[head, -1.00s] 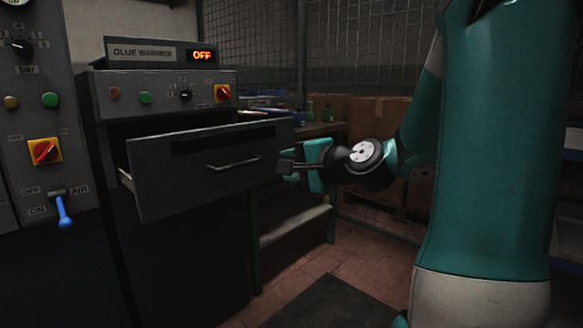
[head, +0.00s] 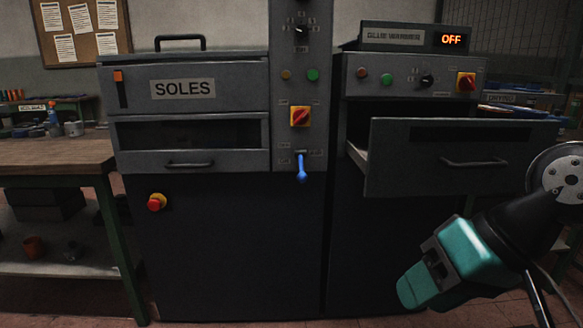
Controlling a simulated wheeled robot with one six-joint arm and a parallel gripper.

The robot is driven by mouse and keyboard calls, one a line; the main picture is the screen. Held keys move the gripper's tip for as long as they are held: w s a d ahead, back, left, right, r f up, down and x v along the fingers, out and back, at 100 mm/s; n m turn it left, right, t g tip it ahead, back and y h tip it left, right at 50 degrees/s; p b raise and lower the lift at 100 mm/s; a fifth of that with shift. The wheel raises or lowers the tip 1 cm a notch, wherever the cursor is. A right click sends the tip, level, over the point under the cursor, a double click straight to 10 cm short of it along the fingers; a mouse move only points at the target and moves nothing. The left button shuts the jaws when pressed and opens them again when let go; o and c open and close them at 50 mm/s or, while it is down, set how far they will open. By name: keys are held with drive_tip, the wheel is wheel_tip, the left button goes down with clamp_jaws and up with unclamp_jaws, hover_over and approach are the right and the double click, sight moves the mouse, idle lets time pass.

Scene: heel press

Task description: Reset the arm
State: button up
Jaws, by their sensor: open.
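My gripper (head: 418,288) is at the lower right of the head view, pointing down and left, with nothing seen in it. It is open and stands apart from the machines. Behind and above it, the glue warmer (head: 394,37) reads OFF. The drawer (head: 460,158) below its control panel is pulled out, and my gripper is clear of its handle (head: 474,162). The blue air lever (head: 301,168) on the middle column hangs down.
The soles unit (head: 190,88) on the left has a closed lower drawer front (head: 188,160) and a red stop button (head: 155,202). A wooden workbench (head: 50,150) stands at far left. The open drawer juts out near my arm.

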drive_tip(key=s+a+n+g+h, duration=0.2)
drive_tip(key=s+n, duration=0.3)
drive_tip(key=s, duration=0.2)
wheel_tip(320, 180, up, 26)
drive_tip(key=p, duration=2.6)
drive_tip(key=shift+w+d+f+g, duration=0.15)
drive_tip(key=shift+d+f+g, duration=0.1)
drive_tip(key=shift+d+g, duration=0.05)
drive_tip(key=shift+d, duration=0.1)
